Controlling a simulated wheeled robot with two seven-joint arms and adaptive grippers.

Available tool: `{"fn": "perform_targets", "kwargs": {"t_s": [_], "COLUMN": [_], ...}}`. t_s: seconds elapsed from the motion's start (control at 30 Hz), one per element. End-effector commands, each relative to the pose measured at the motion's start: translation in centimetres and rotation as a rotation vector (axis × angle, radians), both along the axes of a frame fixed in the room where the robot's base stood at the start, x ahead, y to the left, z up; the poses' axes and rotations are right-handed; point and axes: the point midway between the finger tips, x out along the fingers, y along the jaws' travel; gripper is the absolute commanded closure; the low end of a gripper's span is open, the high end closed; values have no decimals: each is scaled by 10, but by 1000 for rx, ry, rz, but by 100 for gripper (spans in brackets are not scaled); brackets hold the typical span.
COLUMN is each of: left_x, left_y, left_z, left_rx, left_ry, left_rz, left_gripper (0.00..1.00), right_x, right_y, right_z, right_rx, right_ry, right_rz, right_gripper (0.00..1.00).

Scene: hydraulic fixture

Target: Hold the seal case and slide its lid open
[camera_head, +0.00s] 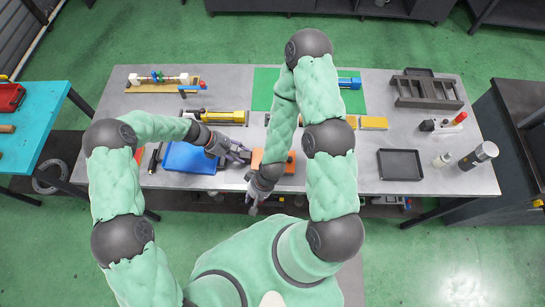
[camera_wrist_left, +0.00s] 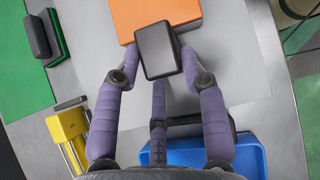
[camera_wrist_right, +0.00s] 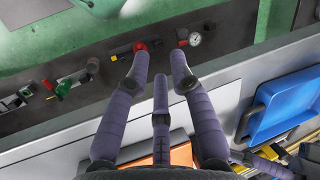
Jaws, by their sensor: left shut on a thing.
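The seal case (camera_head: 270,162) appears as an orange box near the table's front edge, with a dark grey block at its left end. In the left wrist view the orange part (camera_wrist_left: 155,14) lies beyond the dark grey block (camera_wrist_left: 158,50). My left gripper (camera_head: 244,154) is shut on this dark end, one purple finger on each side. Whether the block is separate from the orange part is unclear. My right gripper (camera_head: 252,208) is at the table's front edge, nearer me than the case. Its fingers (camera_wrist_right: 161,52) are apart with nothing between them.
A blue tray (camera_head: 188,158) lies left of the case. A yellow cylinder (camera_head: 224,116) and a yellow block (camera_head: 374,122) lie behind. A black tray (camera_head: 400,165) stands right. Valves and a gauge (camera_wrist_right: 195,38) line the panel below the front edge. Bare tabletop (camera_head: 345,165) lies right of the case.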

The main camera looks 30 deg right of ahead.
Motion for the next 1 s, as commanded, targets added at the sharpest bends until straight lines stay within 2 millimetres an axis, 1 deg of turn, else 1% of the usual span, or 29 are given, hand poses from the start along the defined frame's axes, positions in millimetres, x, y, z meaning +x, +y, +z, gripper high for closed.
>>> {"fn": "perform_targets", "kwargs": {"t_s": [0.03,0.07,0.17,0.23,0.37,0.47,0.67,0.77,0.97,1.0], "left_x": [1,1,1,1,2,2,2,2,2,2], "left_y": [0,0,0,1,0,1,1,1,1,1], "left_z": [-1,-1,-1,-1,-1,-1,-1,-1,-1,-1], "left_rx": [1,1,1,0,1,1,1,1,2,2], "left_ry": [-4,-4,-5,-5,-6,-6,-6,-6,-7,-7], "left_rz": [1,1,0,1,1,1,2,2,2,2], "left_gripper": [100,100,100,100,100,100,100,100,100,100], "right_x": [0,0,-2,-8,5,15,29,35,45,47], "right_y": [0,0,-2,-4,-10,-18,-41,-57,-95,-104], "right_z": [0,0,1,4,14,24,44,53,71,75], "right_rx": [0,0,6,18,31,36,17,-8,-89,-110], "right_ry": [0,0,11,33,2,-20,-56,-72,-91,-93], "right_rz": [0,0,5,18,72,129,257,320,441,464], "right_gripper": [71,62,62,62,62,62,62,62,62,62]}}
